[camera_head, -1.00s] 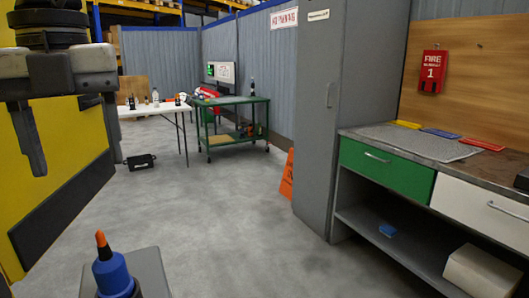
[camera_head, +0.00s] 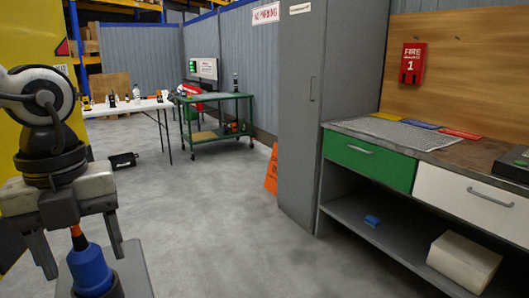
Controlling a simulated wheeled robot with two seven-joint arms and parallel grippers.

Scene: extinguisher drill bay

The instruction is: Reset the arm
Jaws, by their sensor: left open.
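My left gripper (camera_head: 80,254) hangs fingers down at the lower left of the head view. It is open, with its two fingers well apart. A blue bottle with an orange tip (camera_head: 91,270) stands upright below the gripper's palm, showing between the two fingers in the picture. I see no finger closed on it, and I cannot tell the exact depth between them. The bottle's base is cut off by the frame edge. My right gripper is out of view.
A grey surface (camera_head: 134,272) lies beside the bottle. A yellow panel (camera_head: 25,50) stands behind my left arm. A grey cabinet (camera_head: 305,120) and a workbench (camera_head: 365,129) fill the right. The middle floor (camera_head: 230,230) is clear.

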